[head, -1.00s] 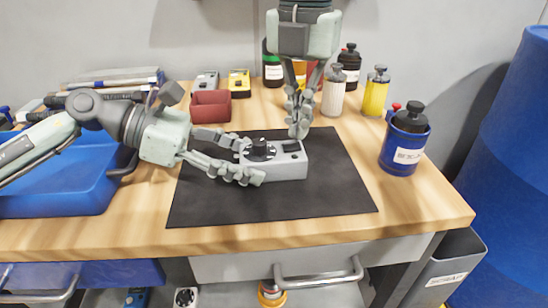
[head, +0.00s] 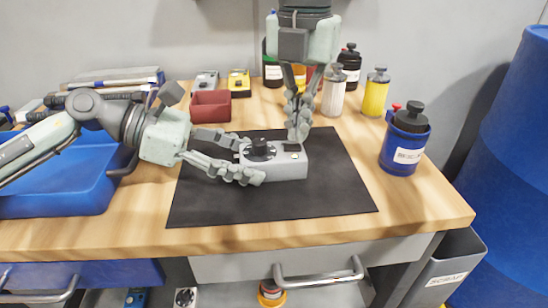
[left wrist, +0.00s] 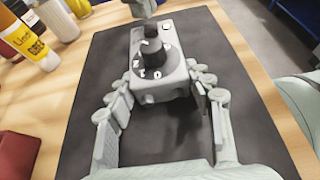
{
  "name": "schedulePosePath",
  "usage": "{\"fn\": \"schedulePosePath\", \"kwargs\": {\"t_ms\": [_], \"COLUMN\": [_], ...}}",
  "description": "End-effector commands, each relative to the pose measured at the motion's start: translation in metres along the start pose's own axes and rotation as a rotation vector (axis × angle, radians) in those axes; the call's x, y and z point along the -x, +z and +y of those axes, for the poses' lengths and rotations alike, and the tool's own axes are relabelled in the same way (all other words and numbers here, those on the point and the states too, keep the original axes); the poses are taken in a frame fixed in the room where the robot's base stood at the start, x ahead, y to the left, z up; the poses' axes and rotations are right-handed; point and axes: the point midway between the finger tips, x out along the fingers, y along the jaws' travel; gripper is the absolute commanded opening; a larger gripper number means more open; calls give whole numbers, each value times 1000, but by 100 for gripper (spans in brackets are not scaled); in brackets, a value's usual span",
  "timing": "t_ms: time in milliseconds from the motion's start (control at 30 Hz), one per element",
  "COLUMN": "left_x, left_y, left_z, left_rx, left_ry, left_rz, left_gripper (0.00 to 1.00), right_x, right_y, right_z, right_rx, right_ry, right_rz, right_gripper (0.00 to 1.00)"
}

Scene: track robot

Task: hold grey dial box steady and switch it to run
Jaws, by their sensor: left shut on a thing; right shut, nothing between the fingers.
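The grey dial box (head: 285,171) sits on the black mat (head: 330,196). A black dial knob (head: 260,147) stands on its left part; in the left wrist view the box (left wrist: 158,92) shows the knob (left wrist: 152,50) and its dark round plate with pale marks. My left gripper (head: 244,160) is shut on the box's left end, one finger along each side. My right gripper (head: 297,136) is shut and empty, pointing down, its fingertips at the top of the box's right part. They partly cover a dark patch there; whether they touch is unclear.
A dark red bin (head: 211,106), a yellow box (head: 239,83) and several bottles stand along the back. A blue holder with a dark bottle (head: 403,158) stands at the right. A blue tray (head: 75,185) lies at the left. The mat's front is clear.

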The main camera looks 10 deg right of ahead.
Motion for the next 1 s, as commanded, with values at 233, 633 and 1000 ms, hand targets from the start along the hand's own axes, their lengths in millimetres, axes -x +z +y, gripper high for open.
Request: {"fn": "schedulePosePath", "kwargs": {"t_ms": [233, 633, 1000], "left_x": [-1, -1, -1], "left_y": [-2, -2, -1], "left_z": [-1, -1, -1], "left_rx": [0, 1, 0], "left_ry": [-2, -2, -2], "left_rz": [3, 3, 3], "left_gripper": [5, 5, 67], "right_x": [26, 48, 48], "right_y": [0, 0, 0], "right_z": [0, 0, 0], "right_rx": [-1, 0, 0], "right_ry": [2, 0, 0], "right_rz": [0, 1, 0], "right_gripper": [0, 0, 0]}}
